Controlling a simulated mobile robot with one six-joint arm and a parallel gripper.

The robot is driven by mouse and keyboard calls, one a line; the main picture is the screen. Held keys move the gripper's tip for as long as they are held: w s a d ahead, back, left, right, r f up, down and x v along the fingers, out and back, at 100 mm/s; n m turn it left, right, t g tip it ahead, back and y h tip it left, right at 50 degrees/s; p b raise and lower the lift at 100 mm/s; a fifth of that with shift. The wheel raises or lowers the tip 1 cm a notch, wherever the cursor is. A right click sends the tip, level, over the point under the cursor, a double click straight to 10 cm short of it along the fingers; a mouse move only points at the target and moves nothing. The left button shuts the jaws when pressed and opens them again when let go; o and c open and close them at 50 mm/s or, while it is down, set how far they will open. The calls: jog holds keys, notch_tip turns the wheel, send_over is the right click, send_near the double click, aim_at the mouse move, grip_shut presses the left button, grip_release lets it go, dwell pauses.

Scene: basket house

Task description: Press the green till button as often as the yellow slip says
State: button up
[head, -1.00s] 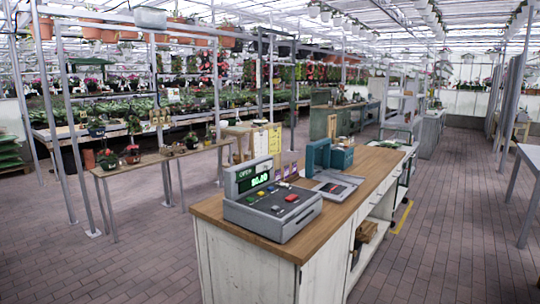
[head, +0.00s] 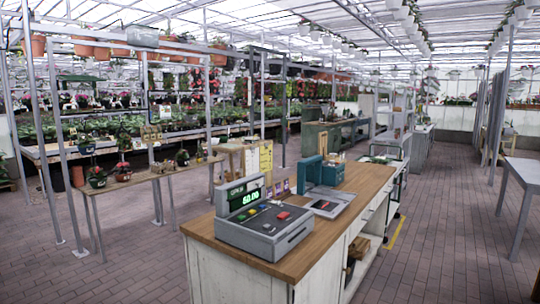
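The grey till (head: 265,229) stands on the wooden top of a white counter (head: 345,196). Its raised display (head: 244,196) shows green digits that look like a zero amount. Small coloured buttons sit on the sloping top, with a larger red one (head: 282,215) to the right. A small green button (head: 241,217) seems to sit at the left of the row, but it is too small to be sure. I cannot make out a yellow slip on the counter. Small purple cards (head: 278,188) stand behind the till. My gripper is not in view.
A teal machine (head: 325,174) and a flat grey device (head: 327,206) share the counter. A plant bench (head: 150,176) stands to the left and a grey table (head: 518,172) to the right. The brick floor (head: 435,240) right of the counter is clear.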

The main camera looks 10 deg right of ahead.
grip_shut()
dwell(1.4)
